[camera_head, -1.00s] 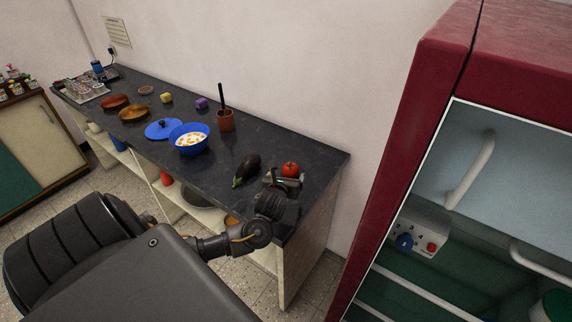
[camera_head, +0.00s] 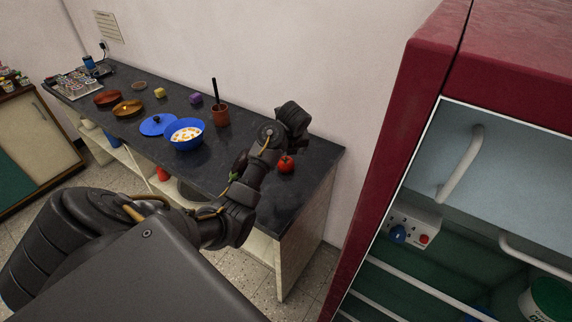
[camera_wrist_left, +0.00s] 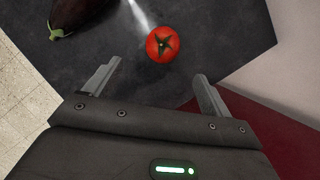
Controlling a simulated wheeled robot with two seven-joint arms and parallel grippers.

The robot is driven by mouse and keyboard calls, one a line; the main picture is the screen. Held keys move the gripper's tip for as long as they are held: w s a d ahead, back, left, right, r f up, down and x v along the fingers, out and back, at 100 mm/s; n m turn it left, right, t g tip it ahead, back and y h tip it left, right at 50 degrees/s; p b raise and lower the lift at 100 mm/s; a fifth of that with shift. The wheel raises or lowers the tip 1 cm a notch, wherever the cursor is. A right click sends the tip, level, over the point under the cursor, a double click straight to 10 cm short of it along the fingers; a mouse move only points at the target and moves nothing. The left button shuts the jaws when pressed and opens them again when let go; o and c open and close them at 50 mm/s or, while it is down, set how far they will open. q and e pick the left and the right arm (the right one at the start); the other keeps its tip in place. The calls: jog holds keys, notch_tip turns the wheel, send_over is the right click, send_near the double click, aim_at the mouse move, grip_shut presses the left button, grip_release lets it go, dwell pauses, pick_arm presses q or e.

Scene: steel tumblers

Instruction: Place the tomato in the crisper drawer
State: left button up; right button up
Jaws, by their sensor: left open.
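The red tomato (camera_head: 286,165) rests on the dark countertop near its right end. In the left wrist view the tomato (camera_wrist_left: 163,44) shows its green stem top, just ahead of and between the fingertips, not held. My left gripper (camera_wrist_left: 157,72) is open and empty. In the head view my left arm reaches over the counter, with its wrist raised behind the tomato; the fingers cannot be made out there. The fridge (camera_head: 385,190) is open at the right, showing shelves. I cannot make out the crisper drawer. My right gripper is not in view.
An eggplant (camera_wrist_left: 75,14) lies beside the tomato, partly behind my arm in the head view. A socket panel (camera_head: 412,228) and green tub (camera_head: 548,300) are inside the fridge.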

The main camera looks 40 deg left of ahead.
aim_at(286, 161)
pick_arm(q)
jog(key=x, duration=0.5)
jog(key=shift+w+a+f, duration=0.1)
jog(key=shift+a+f, duration=0.1)
jog(key=shift+f, duration=0.15)
jog(key=shift+p+x, duration=0.35)
jog(key=shift+x, duration=2.2)
jog(key=shift+w, duration=0.2)
jog(key=shift+d+r, duration=0.1)
jog(key=shift+c, duration=0.2)
jog(key=c, duration=1.1)
jog(key=shift+c, duration=0.2)
jog(key=shift+r, duration=0.1)
